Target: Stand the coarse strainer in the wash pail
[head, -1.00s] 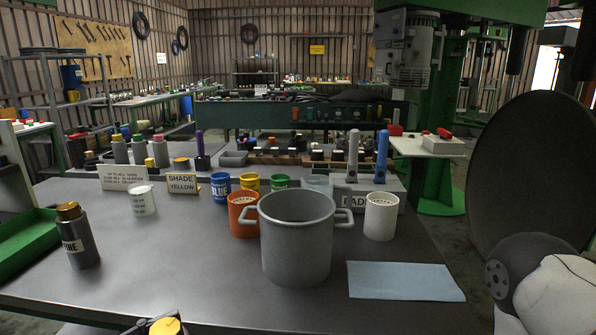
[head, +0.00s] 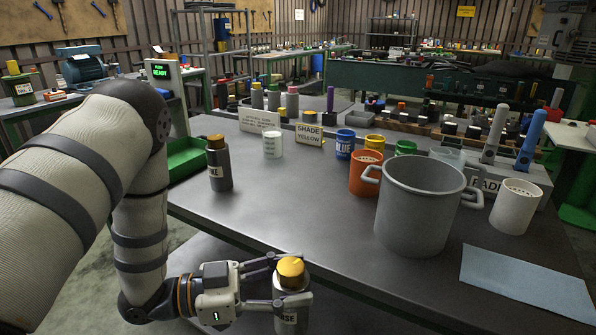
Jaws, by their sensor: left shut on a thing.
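My left gripper (head: 290,278) is shut on a grey bottle (head: 290,318) with an orange-yellow cap, by the table's front edge; its label is only partly readable. A big grey two-handled pot (head: 418,215) stands upright at right of centre; its inside bottom is hidden. An orange cup (head: 364,178) and a white cup (head: 515,208), both with holed tops, stand on either side of it. I cannot tell which is the coarse strainer, nor surely which vessel is the wash pail. My right gripper is out of view.
A dark bottle (head: 219,165) stands at the table's left. A blue sheet (head: 525,280) lies at right. Small blue (head: 345,145), yellow and green cups, signs and a rack with upright grey and blue pieces (head: 531,140) line the back. The middle tabletop is clear.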

